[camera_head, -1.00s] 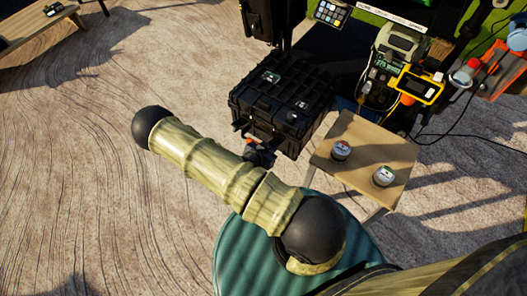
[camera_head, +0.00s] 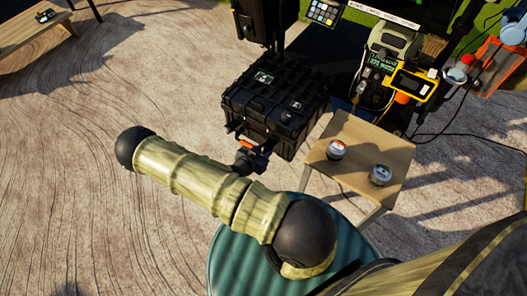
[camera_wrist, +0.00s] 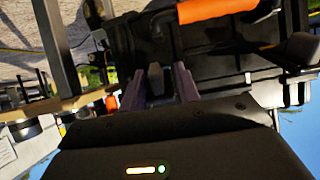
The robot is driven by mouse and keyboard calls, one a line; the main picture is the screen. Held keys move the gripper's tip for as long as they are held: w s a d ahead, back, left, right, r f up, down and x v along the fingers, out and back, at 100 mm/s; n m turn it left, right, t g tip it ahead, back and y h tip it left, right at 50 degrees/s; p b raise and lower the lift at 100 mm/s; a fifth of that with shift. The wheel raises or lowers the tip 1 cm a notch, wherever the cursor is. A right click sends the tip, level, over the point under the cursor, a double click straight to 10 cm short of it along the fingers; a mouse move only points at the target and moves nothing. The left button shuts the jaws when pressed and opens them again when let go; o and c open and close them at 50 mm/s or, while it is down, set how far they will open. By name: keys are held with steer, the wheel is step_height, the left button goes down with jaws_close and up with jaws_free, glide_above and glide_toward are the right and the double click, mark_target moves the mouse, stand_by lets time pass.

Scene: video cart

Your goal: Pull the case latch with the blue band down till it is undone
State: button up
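The black case (camera_head: 275,95) stands beyond my arm in the head view. Its front wall (camera_wrist: 215,70) fills the upper right of the wrist view, with an orange handle (camera_wrist: 217,10) at the top. My gripper (camera_wrist: 158,78) is at this wall, below and left of the handle. Its two fingers are apart, with a dark upright latch-like piece (camera_wrist: 155,76) showing between them. I cannot tell whether they touch it. No blue band shows, so I cannot tell which latch this is. In the head view my gripper (camera_head: 246,163) is small and partly hidden by my arm.
A small wooden table (camera_head: 365,148) with two round tins stands right of the case. A cart with devices (camera_head: 400,70) is behind it. A dark upright case (camera_head: 262,20) stands behind the black case. Open ground lies to the left.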

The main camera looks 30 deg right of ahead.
steer(key=shift+s, duration=0.15)
steer(key=p+v, duration=0.2)
steer(key=v, duration=1.5)
steer(key=shift+r, duration=0.2)
steer(key=shift+a, duration=0.2)
